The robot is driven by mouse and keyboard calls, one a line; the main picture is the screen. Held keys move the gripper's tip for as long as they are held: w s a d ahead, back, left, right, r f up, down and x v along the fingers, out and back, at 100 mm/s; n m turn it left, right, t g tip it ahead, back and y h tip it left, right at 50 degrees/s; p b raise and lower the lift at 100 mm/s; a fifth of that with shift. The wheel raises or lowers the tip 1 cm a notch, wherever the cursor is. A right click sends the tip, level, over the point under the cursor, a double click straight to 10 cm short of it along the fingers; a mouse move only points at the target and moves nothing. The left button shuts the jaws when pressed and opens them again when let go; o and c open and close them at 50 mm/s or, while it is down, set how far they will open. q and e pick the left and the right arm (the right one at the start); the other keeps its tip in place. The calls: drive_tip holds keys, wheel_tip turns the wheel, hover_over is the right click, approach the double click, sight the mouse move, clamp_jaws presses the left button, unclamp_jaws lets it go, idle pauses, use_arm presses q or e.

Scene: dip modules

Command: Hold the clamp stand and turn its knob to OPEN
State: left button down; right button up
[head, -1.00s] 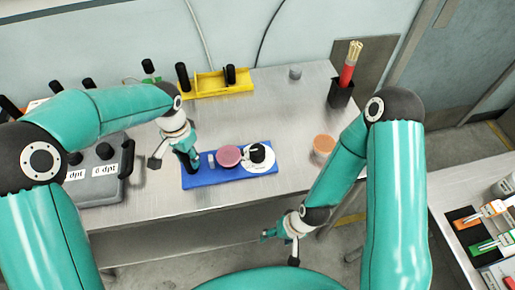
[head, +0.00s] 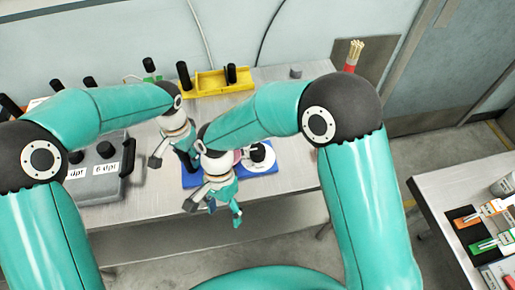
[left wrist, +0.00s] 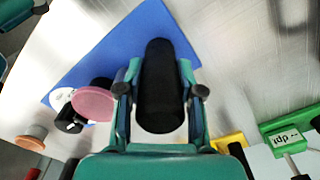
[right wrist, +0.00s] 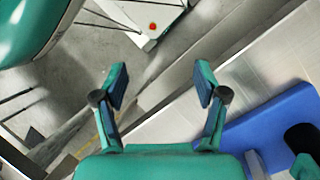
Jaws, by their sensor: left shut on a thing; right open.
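The clamp stand has a blue base (head: 262,166) on the metal table, with a white dial (head: 268,160) and a black knob (head: 257,152) at its right end. A pink disc (left wrist: 93,103) sits beside the knob in the left wrist view. My left gripper (left wrist: 160,95) is shut on the black upright handle (left wrist: 160,80) at the base's left end. My right gripper (right wrist: 162,90) is open and empty. In the head view it hangs at the table's front edge, in front of the base, and its arm hides part of the stand. The dial's lettering is too small to read.
A yellow rack (head: 215,84) with black handles stands at the back of the table. A grey box (head: 97,172) is at the left. An orange-topped jar (left wrist: 31,142) stands beyond the dial end. A second table (head: 450,190) with tools is at the right.

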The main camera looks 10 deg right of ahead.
use_arm(q)
drive_tip(key=shift+w+d, duration=0.1)
drive_tip(key=shift+d, duration=0.05)
use_arm(e)
drive_tip(key=shift+n+t, duration=0.6)
drive_tip(key=shift+t, duration=0.3)
drive_tip(key=w+d+r, duration=0.1)
drive_tip(key=w, duration=0.1)
drive_tip(key=w+d+r, duration=0.1)
drive_tip(key=w+r, duration=0.1)
drive_tip(key=w, duration=0.1)
drive_tip(key=w+d+r, duration=0.2)
drive_tip(key=w, duration=0.1)
drive_tip(key=shift+w+d+r, duration=0.1)
drive_tip(key=shift+w+r, duration=0.05)
drive_tip(key=shift+r, duration=0.1)
wheel_tip(320, 180, up, 8)
drive_tip(key=n+t, duration=0.1)
drive_tip(key=t, duration=0.1)
hover_over(258, 148)
drive_tip(key=shift+h, duration=0.3)
wheel_tip(258, 148, down, 12)
drive_tip(key=shift+r, duration=0.1)
drive_tip(key=c, duration=1.1)
drive_tip(key=shift+c, duration=0.2)
